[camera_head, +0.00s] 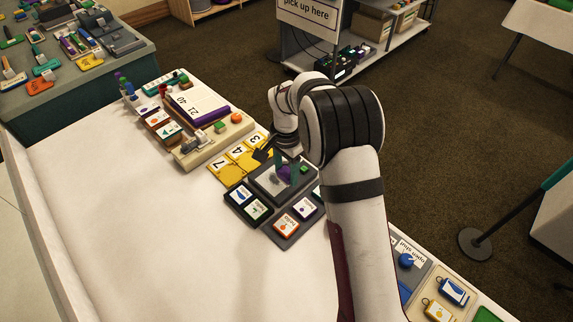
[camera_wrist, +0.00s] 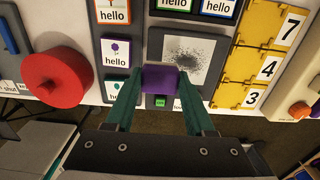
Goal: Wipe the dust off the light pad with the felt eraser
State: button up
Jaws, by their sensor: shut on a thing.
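In the head view the pad (camera_head: 263,186) sits near the table's right edge, partly hidden by my gripper. The felt eraser (camera_wrist: 160,79) is a purple block. My gripper (camera_wrist: 159,88) has green fingers and is shut on it, at the pad's near side in the wrist view, beside the dust. In the head view the eraser (camera_head: 286,173) is over the pad. I cannot tell whether it touches the surface.
Picture cards (camera_wrist: 115,53) and yellow number tiles (camera_wrist: 263,65) flank the pad. A red round knob (camera_wrist: 55,77) stands further left in the wrist view. A calendar stand (camera_head: 200,108) is behind in the head view. The table's left part (camera_head: 120,210) is clear.

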aim_at(285, 183)
jog(key=shift+f, duration=1.55)
jog(key=shift+w+a+f, duration=0.4)
jog(key=shift+f, duration=0.25)
jog(key=shift+c, duration=0.6)
jog(key=shift+w+a, duration=2.65)
jog(key=shift+s+d, duration=3)
jog(key=shift+s+a, duration=0.1)
jog(key=shift+s, duration=0.15)
jog(key=shift+w+a, duration=2.95)
jog(key=shift+w, duration=0.1)
jog(key=shift+s+d+r, duration=0.1)
jog(key=shift+s+d, duration=2.9)
jog(key=shift+s, duration=0.05)
notch_tip(285, 183, up, 8)
jog(key=shift+w+f, duration=0.1)
jog(key=shift+f, duration=0.1)
jog(key=shift+r, duration=0.25)
